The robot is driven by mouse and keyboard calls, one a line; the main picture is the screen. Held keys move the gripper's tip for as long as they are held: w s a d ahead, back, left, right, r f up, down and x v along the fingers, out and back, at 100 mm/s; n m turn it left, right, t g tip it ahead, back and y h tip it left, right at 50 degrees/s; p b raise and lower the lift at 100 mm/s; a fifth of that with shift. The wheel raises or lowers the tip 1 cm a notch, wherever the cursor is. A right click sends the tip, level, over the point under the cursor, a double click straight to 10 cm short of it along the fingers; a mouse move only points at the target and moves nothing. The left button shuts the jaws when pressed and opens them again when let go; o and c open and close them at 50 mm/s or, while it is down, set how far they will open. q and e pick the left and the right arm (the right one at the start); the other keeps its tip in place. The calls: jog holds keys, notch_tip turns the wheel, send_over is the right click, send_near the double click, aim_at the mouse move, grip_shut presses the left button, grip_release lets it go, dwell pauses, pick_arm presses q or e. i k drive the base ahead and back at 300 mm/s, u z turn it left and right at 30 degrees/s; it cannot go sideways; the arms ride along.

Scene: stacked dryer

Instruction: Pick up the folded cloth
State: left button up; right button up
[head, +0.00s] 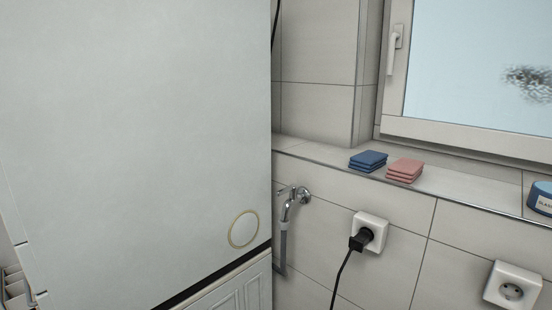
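Two folded cloths lie side by side on the tiled window ledge (460,187) in the head view. One is a blue folded cloth (368,160). The other is a pink folded cloth (405,169), just right of the blue one. Both look like flat stacks of folded layers near the ledge's front edge. Neither of my grippers is in view, and nothing touches the cloths.
A large white appliance (140,130) fills the left side. Below the ledge are a metal tap (291,203), a socket with a black plug (370,231) and an empty socket (512,288). A blue tin (540,197) stands on the ledge at right. A window (475,70) is above.

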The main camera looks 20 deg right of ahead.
aim_at(367, 161)
jog(key=u, duration=0.9)
jog(key=k, duration=0.15)
jog(key=z, duration=2.15)
